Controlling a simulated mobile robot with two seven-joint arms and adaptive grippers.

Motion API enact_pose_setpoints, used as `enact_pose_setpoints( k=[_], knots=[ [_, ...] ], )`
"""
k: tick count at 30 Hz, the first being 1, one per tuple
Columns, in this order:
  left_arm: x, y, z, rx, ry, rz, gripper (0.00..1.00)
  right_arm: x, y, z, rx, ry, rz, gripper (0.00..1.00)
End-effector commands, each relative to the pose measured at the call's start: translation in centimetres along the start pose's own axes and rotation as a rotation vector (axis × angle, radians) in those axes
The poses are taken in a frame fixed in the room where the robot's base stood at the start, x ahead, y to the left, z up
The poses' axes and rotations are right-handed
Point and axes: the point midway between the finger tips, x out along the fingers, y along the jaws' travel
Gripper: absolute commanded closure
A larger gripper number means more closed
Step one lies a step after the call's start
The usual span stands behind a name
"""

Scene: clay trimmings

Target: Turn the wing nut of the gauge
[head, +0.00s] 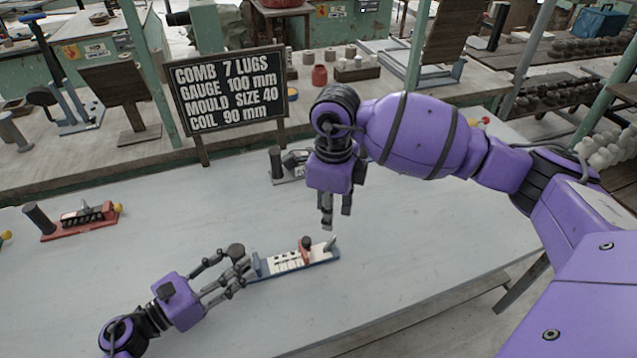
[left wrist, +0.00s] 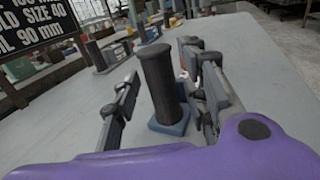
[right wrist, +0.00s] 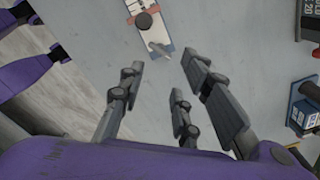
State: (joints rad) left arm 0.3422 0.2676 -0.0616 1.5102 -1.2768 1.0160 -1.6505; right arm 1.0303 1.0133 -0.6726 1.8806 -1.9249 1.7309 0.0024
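The gauge (head: 290,263) lies on the pale table, with a blue base, white scale, red slider (head: 305,252) and dark knob (head: 306,242). Its silver wing nut (head: 330,242) is at the right end; it also shows in the right wrist view (right wrist: 160,48). A dark upright post (left wrist: 162,80) stands at the gauge's left end. My left gripper (head: 236,274) has its fingers on both sides of this post, with gaps visible, so it looks open. My right gripper (head: 328,215) points down above the wing nut, fingers apart and empty.
A red-based gauge (head: 80,221) with a dark post lies at the left. Another gauge (head: 290,165) is partly hidden behind my right arm. A black sign (head: 230,88) reads "GAUGE 100 mm" among other lines. The table front is clear.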

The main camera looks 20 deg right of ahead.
Motion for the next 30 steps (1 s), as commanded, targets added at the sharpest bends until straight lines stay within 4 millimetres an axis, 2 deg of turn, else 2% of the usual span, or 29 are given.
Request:
enact_pose_setpoints(
  k=[1, 8, 11, 13, 20, 23, 25, 28, 30],
  knots=[
    [0.0, 0.0, 0.0, 0.000, 0.000, 0.000, 0.71, -0.2, -0.1, 0.1, -0.001, -0.003, -0.003, 0.69],
    [0.0, 0.0, 0.0, 0.000, 0.000, 0.000, 1.00, -0.2, -0.1, 0.1, -0.001, -0.003, -0.003, 0.69],
    [0.0, 0.0, 0.0, 0.000, 0.000, 0.000, 1.00, -0.2, -0.1, 0.1, -0.001, -0.003, -0.003, 0.69],
    [0.0, 0.0, 0.0, 0.000, 0.000, 0.000, 1.00, -0.2, -0.1, 0.1, -0.001, -0.003, -0.003, 0.74],
    [-0.1, 0.0, 0.0, 0.000, 0.000, 0.000, 1.00, -0.5, -0.2, 0.3, -0.002, -0.006, -0.008, 0.74],
    [-0.1, 0.0, 0.0, 0.000, 0.000, 0.000, 1.00, -0.6, 0.9, 0.4, -0.010, -0.012, 0.038, 0.74],
    [-0.1, 0.0, 0.0, 0.000, 0.000, 0.000, 1.00, -0.8, 2.5, 1.3, -0.020, -0.050, 0.107, 0.74],
    [-0.1, 0.0, 0.0, 0.000, 0.000, 0.000, 1.00, -1.9, 6.2, 4.0, -0.049, -0.173, 0.260, 0.74],
    [-0.1, 0.0, 0.0, 0.000, 0.000, 0.000, 1.00, -3.7, 9.1, 6.6, -0.065, -0.296, 0.389, 0.74]
  ],
)
